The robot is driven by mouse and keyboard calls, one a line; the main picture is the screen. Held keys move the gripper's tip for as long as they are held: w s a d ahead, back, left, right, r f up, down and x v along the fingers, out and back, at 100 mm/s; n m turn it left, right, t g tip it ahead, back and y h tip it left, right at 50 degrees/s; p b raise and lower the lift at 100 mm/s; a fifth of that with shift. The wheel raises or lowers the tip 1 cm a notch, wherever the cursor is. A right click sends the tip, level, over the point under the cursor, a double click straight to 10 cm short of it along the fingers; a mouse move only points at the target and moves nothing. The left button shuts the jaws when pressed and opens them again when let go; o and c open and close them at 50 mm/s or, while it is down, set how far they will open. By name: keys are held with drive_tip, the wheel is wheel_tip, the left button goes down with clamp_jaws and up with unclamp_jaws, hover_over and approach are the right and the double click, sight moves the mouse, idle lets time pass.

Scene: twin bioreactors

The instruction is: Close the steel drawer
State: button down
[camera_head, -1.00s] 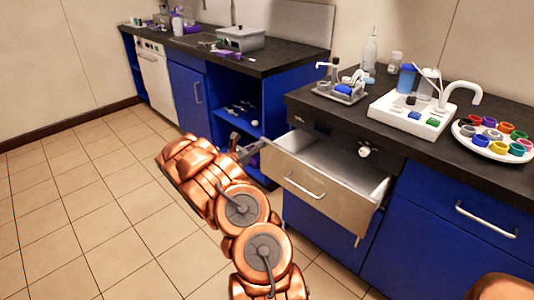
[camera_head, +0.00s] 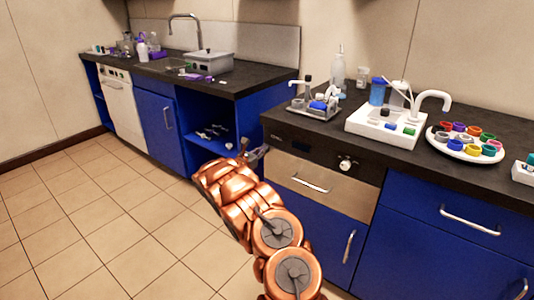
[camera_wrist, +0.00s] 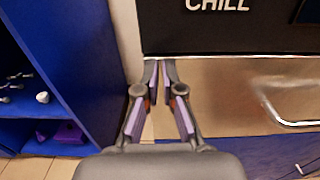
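The steel drawer (camera_head: 318,185) is under the black counter, its brushed front level with the cabinet faces around it. No opening shows above it in the head view. Its bar handle (camera_head: 310,185) also shows at the right of the wrist view (camera_wrist: 284,112). My gripper (camera_head: 262,151) is at the drawer front's upper left corner, clear of the handle. In the wrist view its fingertips (camera_wrist: 160,64) come together close to the steel front, with nothing held between them. Whether they touch the front I cannot tell.
A black panel with a knob (camera_head: 345,163) sits above the drawer. An open blue shelf unit (camera_head: 222,117) is to the left, with small items inside. The counter holds a white tray of instruments (camera_head: 383,125) and a plate of coloured cups (camera_head: 467,153). The tiled floor is clear at left.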

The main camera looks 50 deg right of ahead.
drive_tip(key=shift+s+d+r, duration=0.2)
drive_tip(key=shift+s+d, duration=0.05)
drive_tip(key=shift+d, duration=0.1)
drive_tip(key=a, duration=1.4)
drive_tip(key=shift+a+f, duration=0.2)
drive_tip(key=shift+a, duration=0.15)
